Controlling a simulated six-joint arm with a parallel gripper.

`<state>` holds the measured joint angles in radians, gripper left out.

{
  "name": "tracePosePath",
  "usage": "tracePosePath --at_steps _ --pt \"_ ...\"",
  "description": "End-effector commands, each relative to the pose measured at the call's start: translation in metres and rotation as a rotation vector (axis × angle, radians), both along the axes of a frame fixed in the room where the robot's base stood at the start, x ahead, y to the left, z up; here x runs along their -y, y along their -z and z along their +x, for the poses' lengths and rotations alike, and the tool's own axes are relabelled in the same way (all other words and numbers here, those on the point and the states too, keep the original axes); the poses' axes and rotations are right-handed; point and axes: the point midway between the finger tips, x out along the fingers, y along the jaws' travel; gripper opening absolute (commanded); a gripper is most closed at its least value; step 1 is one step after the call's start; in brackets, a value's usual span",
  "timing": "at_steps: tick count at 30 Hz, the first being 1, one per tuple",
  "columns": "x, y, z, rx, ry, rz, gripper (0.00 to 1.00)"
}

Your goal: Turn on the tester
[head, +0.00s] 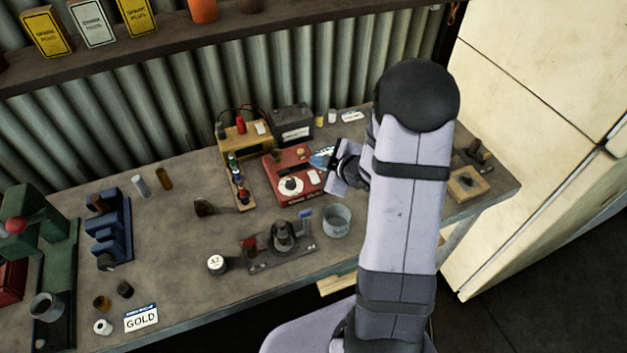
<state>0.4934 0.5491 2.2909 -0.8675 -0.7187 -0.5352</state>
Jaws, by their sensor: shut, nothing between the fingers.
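A red box with a round white dial (291,186) on its top stands near the middle of the bench; it looks like the tester. A small light panel and a yellowish knob are also on its top, but their markings are too small to read. My gripper (333,165) is at the box's right side, close to its back right corner. Its fingers are shut and empty. I cannot tell whether they touch the box. My arm hides the bench to the right of the gripper.
A metal cup (337,221) and a fixture (284,238) are in front.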

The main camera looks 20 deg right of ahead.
Motion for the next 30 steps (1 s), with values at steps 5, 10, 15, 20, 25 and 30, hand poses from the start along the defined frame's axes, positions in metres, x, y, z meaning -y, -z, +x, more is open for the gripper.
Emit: tracePosePath --at_steps 5,10,15,20,25,30 --pt "0.000 0.027 0.003 -0.001 -0.001 0.000 0.00" --pt "0.000 0.039 0.005 0.000 0.000 0.000 0.00" --pt "0.000 0.043 0.006 0.000 -0.001 -0.001 0.00" --pt "0.000 0.042 0.006 0.000 0.000 0.000 0.00" --pt "0.000 0.042 0.006 0.000 0.000 0.000 0.00" --pt "0.000 0.042 0.006 0.000 0.000 0.000 0.00"
